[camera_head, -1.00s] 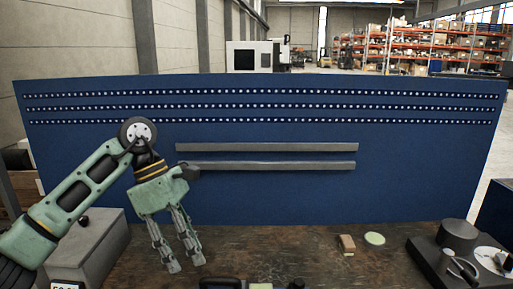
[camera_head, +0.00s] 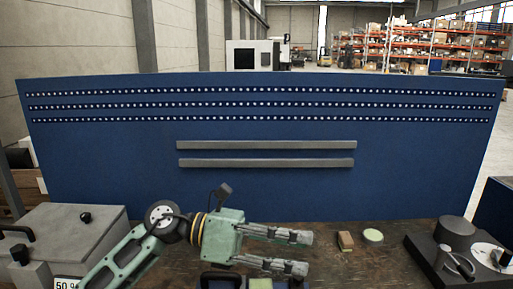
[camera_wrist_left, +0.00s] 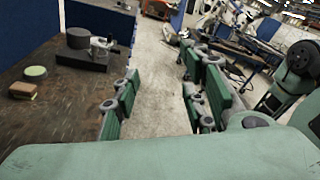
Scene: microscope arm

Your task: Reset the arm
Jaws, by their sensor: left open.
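My left gripper (camera_head: 305,253) lies level low over the workbench (camera_head: 370,265), its fingers pointing right. It is open and nothing shows between its fingers; the left wrist view also shows its spread fingers (camera_wrist_left: 165,88). I cannot make out a microscope for certain. A dark device (camera_head: 455,250) with a round cylinder and a pale dial stands at the bench's right end, well apart from the gripper; it also shows in the left wrist view (camera_wrist_left: 92,57). My right gripper is in neither view.
A grey box (camera_head: 68,235) with a handle stands at the left, partly behind my arm. A small brown block (camera_head: 346,241) and a green disc (camera_head: 373,235) lie right of the fingers. A dark handled item (camera_head: 220,281) is at the front edge. A blue panel (camera_head: 260,195) closes the back.

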